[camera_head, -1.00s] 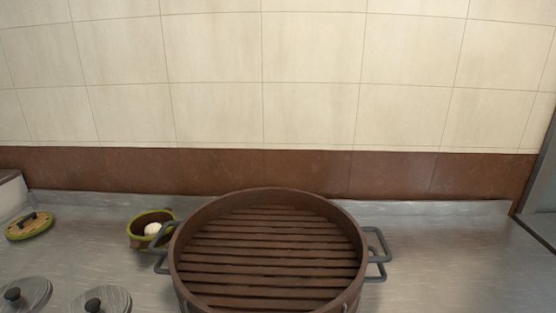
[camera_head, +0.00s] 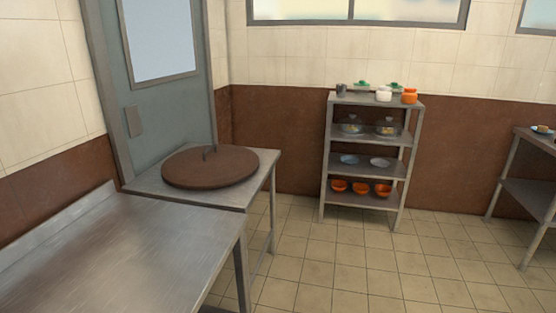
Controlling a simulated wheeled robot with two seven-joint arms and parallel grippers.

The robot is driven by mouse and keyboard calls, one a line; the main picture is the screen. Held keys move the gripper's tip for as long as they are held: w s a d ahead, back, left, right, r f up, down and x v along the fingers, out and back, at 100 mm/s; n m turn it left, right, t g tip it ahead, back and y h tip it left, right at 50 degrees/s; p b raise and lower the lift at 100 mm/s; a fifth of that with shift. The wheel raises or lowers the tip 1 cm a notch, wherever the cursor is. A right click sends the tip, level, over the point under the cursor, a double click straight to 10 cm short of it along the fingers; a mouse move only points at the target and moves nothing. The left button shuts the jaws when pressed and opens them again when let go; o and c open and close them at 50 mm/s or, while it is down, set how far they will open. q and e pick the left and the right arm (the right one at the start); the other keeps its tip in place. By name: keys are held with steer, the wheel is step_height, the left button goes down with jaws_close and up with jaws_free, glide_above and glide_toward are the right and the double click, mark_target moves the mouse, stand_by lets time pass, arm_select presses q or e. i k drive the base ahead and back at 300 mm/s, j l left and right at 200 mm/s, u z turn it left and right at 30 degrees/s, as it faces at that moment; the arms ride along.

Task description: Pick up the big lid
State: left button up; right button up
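The big lid (camera_head: 212,168) is a round, flat, brown disc with a dark upright handle on top. It lies flat on a small metal side table (camera_head: 152,185) in front of a grey door, left of the middle of the head view. Neither of my grippers shows in this view, and nothing touches the lid.
A long metal counter (camera_head: 120,250) fills the lower left, close to the side table. A metal shelf (camera_head: 366,142) with pots, bowls and plates stands against the back wall. Another metal table (camera_head: 527,188) is at the right edge. The tiled floor (camera_head: 350,265) between is clear.

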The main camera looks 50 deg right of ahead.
mark_target(214, 166)
steer(key=z, duration=0.95)
steer(key=u, duration=2.1)
steer(key=z, duration=2.1)
steer(key=i+l+u, duration=0.65)
steer(key=l, duration=0.25)
steer(key=i+l+u, duration=0.45)
steer(key=l, duration=0.3)
steer(key=l+u, duration=0.2)
steer(key=l, duration=0.2)
steer(key=i+l+u, duration=0.2)
steer(key=l, duration=0.25)
steer(key=l+u, duration=0.25)
steer(key=l, duration=0.15)
